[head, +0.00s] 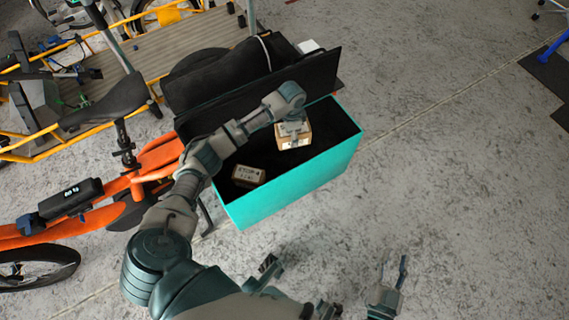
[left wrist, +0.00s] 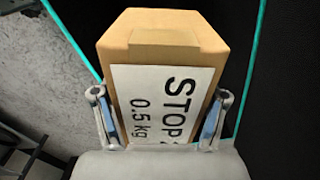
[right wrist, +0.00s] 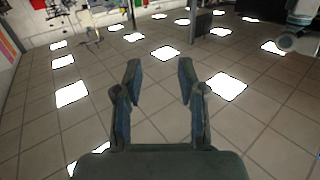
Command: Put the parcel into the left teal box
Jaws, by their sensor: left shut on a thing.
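My left gripper (head: 292,127) is shut on a tan cardboard parcel (head: 295,142) over the right part of the teal box (head: 298,184). In the left wrist view the parcel (left wrist: 165,45) sits between both fingers, its white label reading "STOP" and "0.5 kg". The teal box has a dark inside and an open top. Whether the parcel is above the rim or partly inside, I cannot tell. My right gripper (head: 388,285) is open and empty, low at the right; its spread fingers also show in the right wrist view (right wrist: 158,95).
Another labelled parcel (head: 248,176) lies inside the box at its left end. A black lid (head: 265,85) stands open behind the box. An orange bike (head: 150,165) is at the left, with a yellow-framed wooden cargo bed (head: 165,50) behind.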

